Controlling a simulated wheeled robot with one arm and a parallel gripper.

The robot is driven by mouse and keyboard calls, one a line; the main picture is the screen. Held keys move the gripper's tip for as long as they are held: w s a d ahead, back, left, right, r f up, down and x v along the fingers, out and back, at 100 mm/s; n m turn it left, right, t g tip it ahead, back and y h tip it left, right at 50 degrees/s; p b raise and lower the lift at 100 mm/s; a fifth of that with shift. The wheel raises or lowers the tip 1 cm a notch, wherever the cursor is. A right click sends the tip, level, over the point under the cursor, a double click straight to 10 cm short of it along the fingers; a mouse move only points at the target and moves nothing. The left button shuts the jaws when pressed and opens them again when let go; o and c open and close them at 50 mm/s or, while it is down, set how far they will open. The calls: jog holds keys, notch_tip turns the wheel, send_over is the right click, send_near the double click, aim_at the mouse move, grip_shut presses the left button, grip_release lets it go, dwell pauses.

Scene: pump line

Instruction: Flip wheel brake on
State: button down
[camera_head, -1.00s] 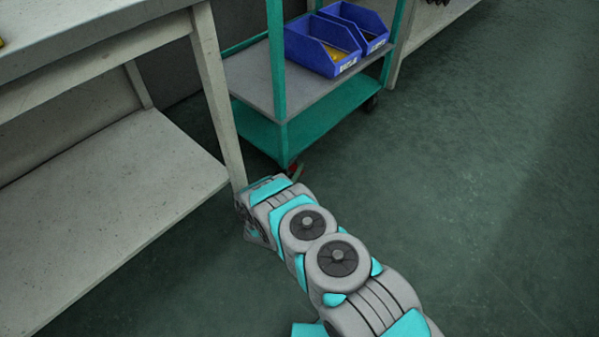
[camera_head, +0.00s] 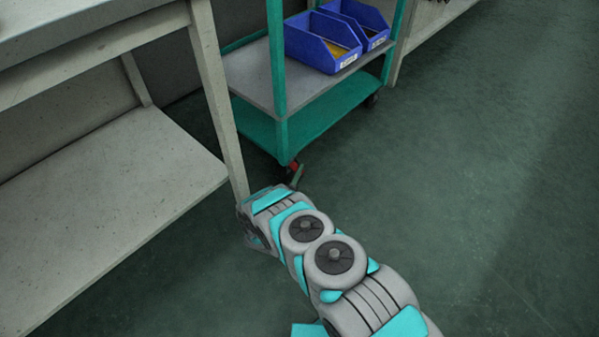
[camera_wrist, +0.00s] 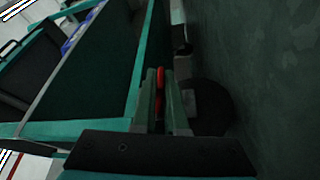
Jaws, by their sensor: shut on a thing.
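In the wrist view my gripper (camera_wrist: 161,74) is shut on a narrow red brake lever (camera_wrist: 160,80), with one finger on each side of it. The dark caster wheel (camera_wrist: 212,108) is just to the right of the fingers, dim against the floor. In the head view the red lever (camera_head: 293,166) shows as a small patch at the foot of the green cart's (camera_head: 278,90) near post. My arm reaches down to this corner, and its wrist hides part of the area. I cannot tell the lever's exact angle.
Blue bins (camera_head: 318,48) stand on the cart's grey upper shelf. A pale workbench (camera_head: 110,190) is close on the left, its leg (camera_head: 222,110) beside my wrist. Open green floor (camera_head: 470,190) lies to the right.

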jog(key=shift+f+m, duration=0.1)
jog(key=shift+m, duration=0.2)
jog(key=c, duration=1)
grip_release()
jog(key=shift+o, duration=0.2)
jog(key=p+v, duration=0.1)
jog(key=v, duration=0.6)
jog(key=shift+s+a+f, duration=0.15)
jog(key=shift+s, duration=0.2)
